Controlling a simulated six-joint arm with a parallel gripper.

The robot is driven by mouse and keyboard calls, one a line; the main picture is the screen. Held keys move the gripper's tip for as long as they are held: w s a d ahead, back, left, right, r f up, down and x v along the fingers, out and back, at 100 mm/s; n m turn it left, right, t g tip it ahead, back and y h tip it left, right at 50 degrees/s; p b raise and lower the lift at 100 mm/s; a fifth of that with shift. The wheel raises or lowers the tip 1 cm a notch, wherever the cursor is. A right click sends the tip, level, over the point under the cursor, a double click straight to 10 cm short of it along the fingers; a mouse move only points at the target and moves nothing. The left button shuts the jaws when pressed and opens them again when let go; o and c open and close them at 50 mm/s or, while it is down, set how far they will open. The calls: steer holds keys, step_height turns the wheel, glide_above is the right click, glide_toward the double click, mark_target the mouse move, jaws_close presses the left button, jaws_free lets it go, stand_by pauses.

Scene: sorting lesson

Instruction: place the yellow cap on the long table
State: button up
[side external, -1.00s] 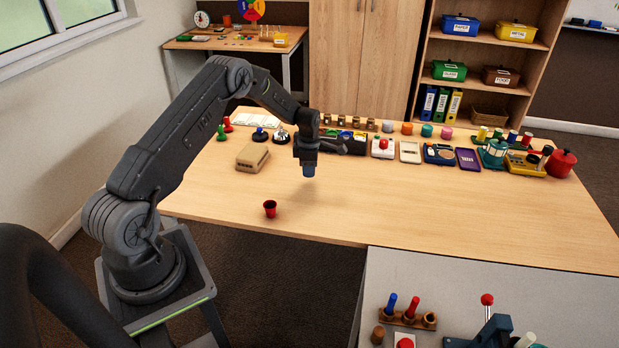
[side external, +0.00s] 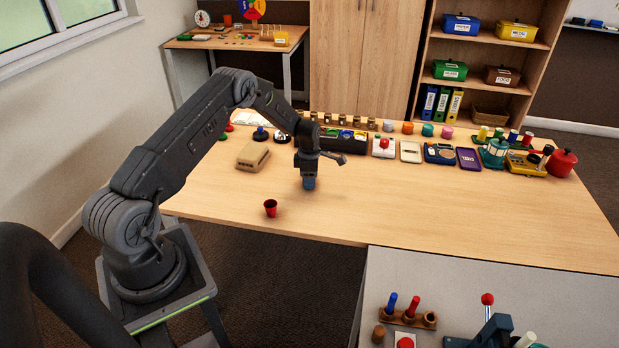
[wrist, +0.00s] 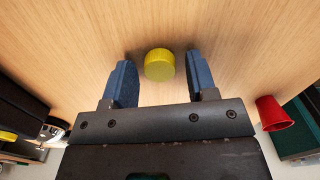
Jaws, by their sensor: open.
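The yellow cap (wrist: 159,65) is a short ridged disc in the wrist view. It lies on the wooden top of the long table (side external: 420,205), in line with the gap between my fingers. My gripper (wrist: 160,85) is open, with one blue finger on each side of the cap and bare table showing between each finger and it. In the side view my gripper (side external: 309,184) points down, low over the table, and the cap is hidden there. I cannot tell whether the fingertips touch the table.
A red cup (side external: 270,208) stands near the front edge and also shows in the wrist view (wrist: 272,113). A tan block (side external: 253,156) lies to the left of my gripper. A row of objects, including a radio (side external: 439,153), lines the back. The table's front middle is clear.

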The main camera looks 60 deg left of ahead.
step_height(320, 180, up, 12)
steer(key=s+d+r+m+t, duration=0.1)
steer(key=s+d+r+m, duration=0.3)
steer(key=d+r+m, duration=0.5)
steer(key=s+d+r+m+t, duration=0.1)
steer(key=s+d+r+m, duration=0.3)
steer(key=d+r, duration=0.55)
steer(key=s+d+r+m+t, duration=0.1)
steer(key=s+d+r+m, duration=0.2)
steer(key=s+m, duration=0.5)
steer(key=s+d+r+m+t, duration=0.2)
steer(key=s+d+m, duration=0.4)
steer(key=s, duration=0.7)
steer(key=shift+s+d+r+m+t, duration=0.25)
steer(key=shift+r+m, duration=0.3)
steer(key=shift+m, duration=0.35)
